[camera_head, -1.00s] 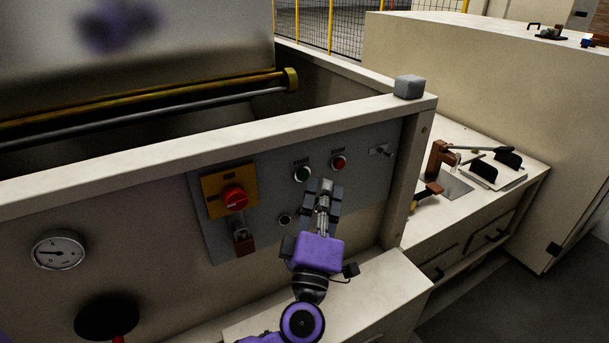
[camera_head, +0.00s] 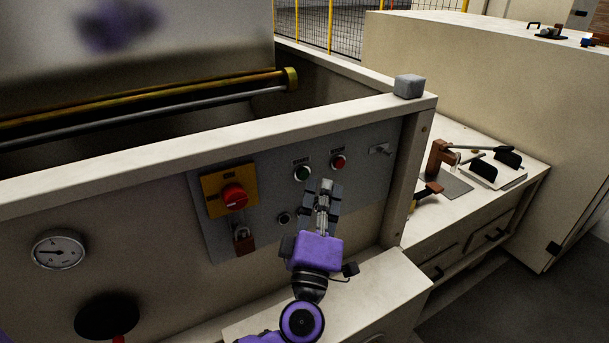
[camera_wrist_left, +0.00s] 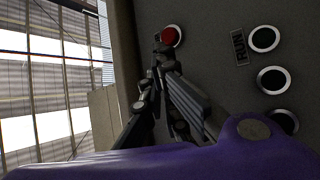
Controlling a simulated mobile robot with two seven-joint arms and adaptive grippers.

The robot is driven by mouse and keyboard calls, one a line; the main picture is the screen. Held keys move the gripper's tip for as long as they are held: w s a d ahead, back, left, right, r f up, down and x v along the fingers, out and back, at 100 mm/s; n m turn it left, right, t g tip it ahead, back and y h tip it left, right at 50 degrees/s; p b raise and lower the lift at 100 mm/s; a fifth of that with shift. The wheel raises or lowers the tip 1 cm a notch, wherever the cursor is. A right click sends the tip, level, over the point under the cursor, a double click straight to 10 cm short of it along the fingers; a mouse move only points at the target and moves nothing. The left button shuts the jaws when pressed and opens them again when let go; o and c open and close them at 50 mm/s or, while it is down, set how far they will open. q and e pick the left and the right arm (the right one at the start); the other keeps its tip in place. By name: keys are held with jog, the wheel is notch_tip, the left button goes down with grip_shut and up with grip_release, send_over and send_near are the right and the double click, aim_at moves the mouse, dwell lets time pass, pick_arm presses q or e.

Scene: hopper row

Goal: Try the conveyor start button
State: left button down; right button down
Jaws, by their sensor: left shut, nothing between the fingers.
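A grey control panel (camera_head: 375,180) on the cream machine's side carries a green button (camera_head: 303,173) and a red button (camera_head: 338,162), each under a small label too small to read. My left gripper (camera_head: 326,184) is shut and empty, pointing up at the panel just below and between these two buttons. I cannot tell whether it touches the panel. In the left wrist view the fingers (camera_wrist_left: 160,58) reach close to the red button (camera_wrist_left: 171,36). A label reading RUN (camera_wrist_left: 239,47) sits beside a dark, white-ringed button (camera_wrist_left: 263,39). My right gripper is not in view.
A red rotary switch (camera_head: 234,197) on a yellow plate, with a padlock (camera_head: 243,240) below, is left of the gripper. A small dark round control (camera_head: 284,218) and a toggle (camera_head: 380,151) are nearby. A gauge (camera_head: 59,250) is far left. A bench (camera_head: 440,226) stands right.

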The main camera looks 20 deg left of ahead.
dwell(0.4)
pick_arm(q)
jog(key=shift+w+a, duration=0.25)
jog(key=shift+a, duration=0.1)
jog(key=shift+w+a+p, duration=0.3)
dwell(0.8)
jog(key=shift+s, duration=0.1)
jog(key=shift+s+d, duration=0.45)
jog(key=shift+d, duration=0.2)
